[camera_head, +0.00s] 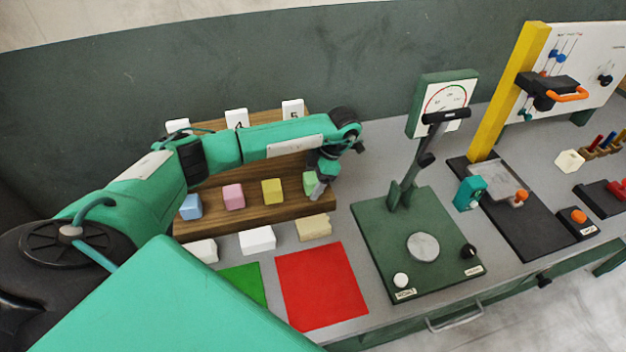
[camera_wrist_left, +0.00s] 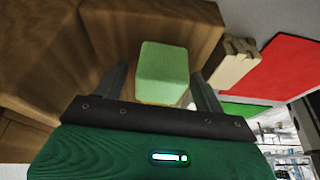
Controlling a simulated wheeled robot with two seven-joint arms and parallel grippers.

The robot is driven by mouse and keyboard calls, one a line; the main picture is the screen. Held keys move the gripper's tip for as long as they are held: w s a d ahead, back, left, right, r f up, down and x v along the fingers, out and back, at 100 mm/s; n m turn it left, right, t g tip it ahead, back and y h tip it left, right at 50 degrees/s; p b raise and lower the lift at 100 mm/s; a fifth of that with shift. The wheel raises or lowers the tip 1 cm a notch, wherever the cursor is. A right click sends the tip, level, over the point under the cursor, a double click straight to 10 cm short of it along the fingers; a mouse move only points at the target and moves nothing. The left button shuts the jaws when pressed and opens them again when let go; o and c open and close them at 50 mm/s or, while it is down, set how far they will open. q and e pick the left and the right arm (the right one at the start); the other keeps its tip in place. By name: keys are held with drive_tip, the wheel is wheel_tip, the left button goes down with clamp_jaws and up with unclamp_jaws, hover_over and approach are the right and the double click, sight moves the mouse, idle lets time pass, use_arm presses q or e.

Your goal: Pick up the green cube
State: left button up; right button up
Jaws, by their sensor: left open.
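The green cube (camera_head: 310,182) sits at the right end of the lower step of a wooden rack (camera_head: 256,210), partly hidden by my left gripper (camera_head: 322,187) in the head view. In the left wrist view the green cube (camera_wrist_left: 162,73) lies between the two dark fingers of my left gripper (camera_wrist_left: 160,85). The fingers are open, with a gap visible on each side of the cube. I cannot tell whether they touch it. My right gripper is not in view.
Blue (camera_head: 190,207), pink (camera_head: 233,196) and yellow (camera_head: 272,191) cubes stand left on the same step. White and beige blocks (camera_head: 313,227) lie in front, before a green mat (camera_head: 243,284) and red mat (camera_head: 322,286). A green press (camera_head: 418,240) stands to the right.

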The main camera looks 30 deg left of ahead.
use_arm(q)
drive_tip(key=c, duration=1.1)
drive_tip(key=shift+o, duration=0.2)
